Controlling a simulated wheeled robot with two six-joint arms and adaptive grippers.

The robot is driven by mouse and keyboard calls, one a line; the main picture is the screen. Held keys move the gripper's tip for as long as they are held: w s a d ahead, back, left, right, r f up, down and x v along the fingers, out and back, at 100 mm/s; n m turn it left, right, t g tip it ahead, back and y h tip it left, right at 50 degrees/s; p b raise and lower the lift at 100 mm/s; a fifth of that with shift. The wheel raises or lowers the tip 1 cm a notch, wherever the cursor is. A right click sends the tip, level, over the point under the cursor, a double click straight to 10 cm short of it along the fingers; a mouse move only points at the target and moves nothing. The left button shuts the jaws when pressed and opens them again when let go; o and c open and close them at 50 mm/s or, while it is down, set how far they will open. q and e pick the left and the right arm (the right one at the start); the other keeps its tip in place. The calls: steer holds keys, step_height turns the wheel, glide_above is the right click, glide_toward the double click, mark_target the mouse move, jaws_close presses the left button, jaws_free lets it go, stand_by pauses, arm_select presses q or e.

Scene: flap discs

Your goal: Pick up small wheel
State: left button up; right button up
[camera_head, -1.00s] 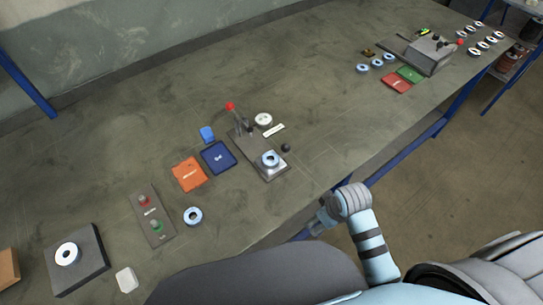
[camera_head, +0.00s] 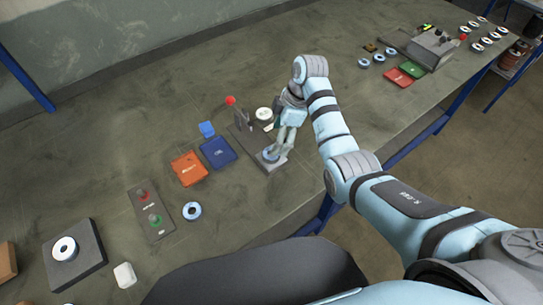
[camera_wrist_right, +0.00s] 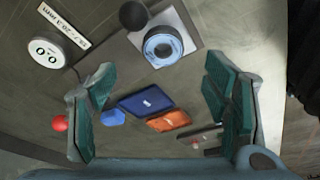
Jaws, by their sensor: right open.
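My right gripper (camera_head: 279,149) is over the grey fixture plate (camera_head: 276,167), pointing down. In the right wrist view the right gripper (camera_wrist_right: 160,70) is open, with nothing between its green-padded fingers. A small blue-rimmed wheel (camera_head: 268,156) sits on the plate, partly hidden by the fingers in the head view. In the wrist view this wheel (camera_wrist_right: 149,46) lies on its light square seat, just beyond the fingertips and between their lines. Another blue-rimmed wheel (camera_head: 192,211) lies flat on the table to the left. My left gripper is not in view.
A red-knobbed lever (camera_head: 231,101) stands behind the plate, near a white round dial (camera_head: 264,114). Orange (camera_head: 189,168) and blue (camera_head: 218,152) trays lie to its left. A button panel (camera_head: 150,209) and a dark block (camera_head: 84,257) with a wheel are further left.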

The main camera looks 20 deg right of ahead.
steer(key=x, duration=0.7)
steer(key=shift+s, duration=0.2)
steer(key=c, duration=1.3)
steer(key=shift+r, duration=0.15)
